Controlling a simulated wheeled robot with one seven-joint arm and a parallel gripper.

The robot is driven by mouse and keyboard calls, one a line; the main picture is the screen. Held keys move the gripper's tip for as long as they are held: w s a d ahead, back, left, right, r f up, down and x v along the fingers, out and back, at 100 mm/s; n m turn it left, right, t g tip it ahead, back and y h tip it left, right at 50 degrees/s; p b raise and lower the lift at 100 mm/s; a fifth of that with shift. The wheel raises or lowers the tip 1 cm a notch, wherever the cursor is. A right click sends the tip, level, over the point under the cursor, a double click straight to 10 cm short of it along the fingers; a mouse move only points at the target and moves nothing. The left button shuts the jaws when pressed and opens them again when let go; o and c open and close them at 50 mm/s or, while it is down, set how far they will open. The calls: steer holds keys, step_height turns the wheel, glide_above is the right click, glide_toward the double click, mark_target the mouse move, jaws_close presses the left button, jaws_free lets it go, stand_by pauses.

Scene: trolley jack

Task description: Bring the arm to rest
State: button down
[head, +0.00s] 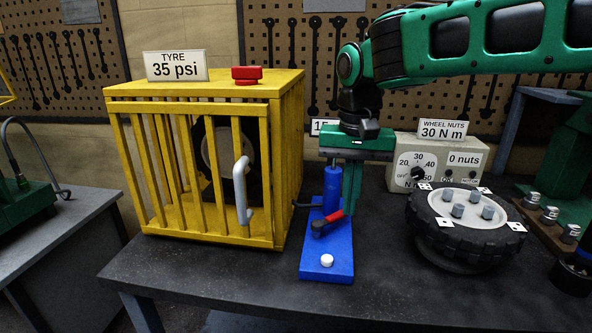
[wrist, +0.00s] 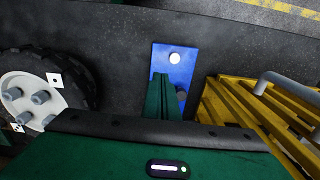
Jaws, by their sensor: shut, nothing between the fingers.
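My gripper (head: 351,208) is shut and empty, with its green fingers pointing down. In the head view it hangs at the blue trolley jack (head: 326,266), beside the blue upright cylinder (head: 332,187) and close to the red-ended lever (head: 328,222). I cannot tell whether it touches the jack. In the wrist view the shut fingers (wrist: 164,84) reach over the jack's blue base (wrist: 181,53), with its white knob (wrist: 174,58) beyond them. The fingers hide part of the jack there. My arm reaches in from the upper right of the head view.
A yellow barred cage (head: 275,170) with a tyre inside stands left of the jack. A wheel with studs (head: 465,240) lies to the right, in front of a grey wheel-nut box (head: 403,147). Nuts (head: 550,215) stand far right. The bench front is clear.

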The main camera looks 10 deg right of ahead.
steer(key=s+d+f+m, duration=0.1)
steer(key=s+d+f, duration=0.1)
steer(key=s+d, duration=0.35)
steer(key=s+d+f+m, duration=0.1)
steer(key=s+d+f, duration=0.1)
steer(key=d, duration=0.7)
steer(key=s+d+f, duration=0.4)
steer(key=s, duration=0.3)
steer(key=s+d+f+m, duration=0.1)
steer(key=s+d+f, duration=0.3)
steer(key=s, duration=0.3)
steer(key=shift+s+d+f, duration=0.25)
steer(key=shift+s+d, duration=0.1)
steer(key=shift+d, duration=0.25)
steer(key=shift+w+f, duration=0.2)
steer(key=shift+w, duration=0.45)
